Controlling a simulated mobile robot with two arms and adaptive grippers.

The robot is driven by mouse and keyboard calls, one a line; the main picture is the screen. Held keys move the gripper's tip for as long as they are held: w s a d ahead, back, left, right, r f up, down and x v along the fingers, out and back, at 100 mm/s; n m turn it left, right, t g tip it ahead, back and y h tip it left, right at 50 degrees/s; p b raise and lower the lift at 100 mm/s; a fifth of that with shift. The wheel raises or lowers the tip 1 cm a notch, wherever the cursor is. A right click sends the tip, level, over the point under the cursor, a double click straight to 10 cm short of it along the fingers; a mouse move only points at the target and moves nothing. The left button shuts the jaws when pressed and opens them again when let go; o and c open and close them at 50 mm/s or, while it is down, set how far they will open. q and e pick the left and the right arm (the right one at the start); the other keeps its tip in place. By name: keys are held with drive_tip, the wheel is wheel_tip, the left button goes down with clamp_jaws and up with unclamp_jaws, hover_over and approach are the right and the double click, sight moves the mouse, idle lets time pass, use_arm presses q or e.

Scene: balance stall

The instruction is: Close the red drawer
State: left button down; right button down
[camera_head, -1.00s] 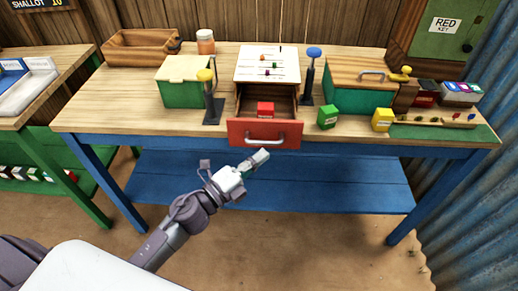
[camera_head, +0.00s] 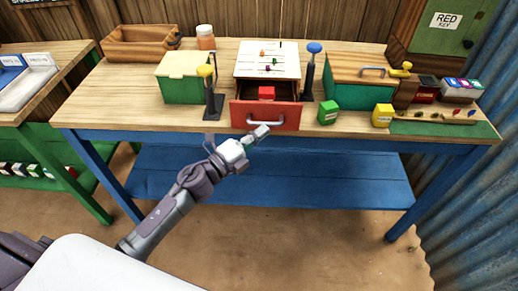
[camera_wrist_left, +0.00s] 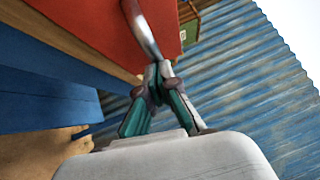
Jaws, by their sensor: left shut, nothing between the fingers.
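The red drawer (camera_head: 281,117) stands open at the front of the workbench, under a white-topped box. A red block (camera_head: 266,93) lies inside it. A silver bar handle (camera_head: 266,122) crosses its front. My left gripper (camera_head: 262,131) is shut and empty, just in front of the drawer, by the left part of the handle. In the left wrist view the closed fingertips (camera_wrist_left: 158,68) are right by the handle (camera_wrist_left: 141,28), with the red front (camera_wrist_left: 90,25) behind. I cannot tell if they touch it. My right gripper is not in view.
A post with a yellow knob (camera_head: 205,72) stands left of the drawer, and one with a blue knob (camera_head: 314,48) stands right. Green block (camera_head: 328,112) and yellow block (camera_head: 382,115) sit right of it. The blue lower shelf (camera_head: 300,180) is clear.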

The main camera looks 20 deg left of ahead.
sight(261, 108)
use_arm(q)
drive_tip(key=w+a, duration=0.1)
drive_tip(key=w, duration=0.2)
drive_tip(key=w+a+b, duration=0.1)
drive_tip(key=w, duration=0.2)
drive_tip(key=w+b, duration=0.1)
drive_tip(key=w, duration=0.2)
drive_tip(key=shift+w+a, duration=0.25)
drive_tip(key=shift+a, duration=0.15)
drive_tip(key=shift+w+a+r, duration=0.1)
drive_tip(key=shift+a+r, duration=0.05)
drive_tip(key=shift+r, duration=0.05)
